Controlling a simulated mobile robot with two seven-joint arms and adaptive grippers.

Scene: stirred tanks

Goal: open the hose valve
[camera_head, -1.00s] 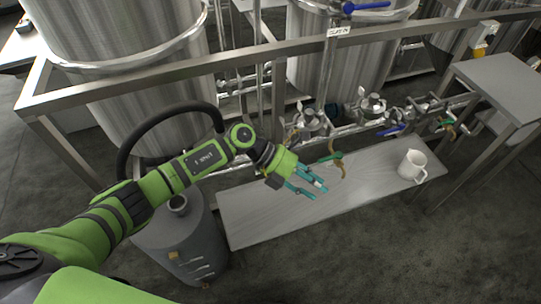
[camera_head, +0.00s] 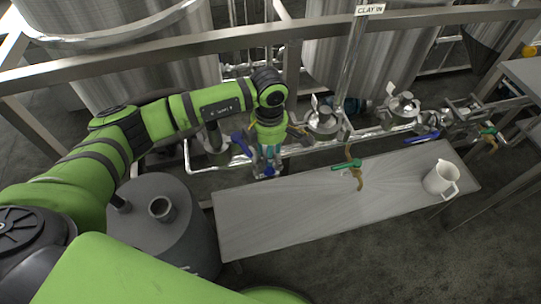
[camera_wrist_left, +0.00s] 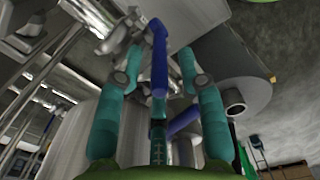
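A blue valve lever (camera_head: 240,145) stands on the pipework behind the bench, close to the left side of my left gripper (camera_head: 268,168). In the left wrist view a blue lever (camera_wrist_left: 159,62) lies between the two teal fingers of my left gripper (camera_wrist_left: 160,45). The fingers are spread, with space on both sides of the lever, and do not appear to clamp it. A green-handled valve (camera_head: 347,165) with a brass outlet is to the right of the gripper. I cannot tell which valve is the hose valve. My right gripper is not in view.
A grey bench (camera_head: 290,210) runs in front of the pipes, mostly bare, with a white jug (camera_head: 441,178) at its right end. A grey vessel (camera_head: 135,215) stands at the left. A steel rail (camera_head: 330,26) crosses before the tanks. Another blue lever (camera_head: 421,138) is farther right.

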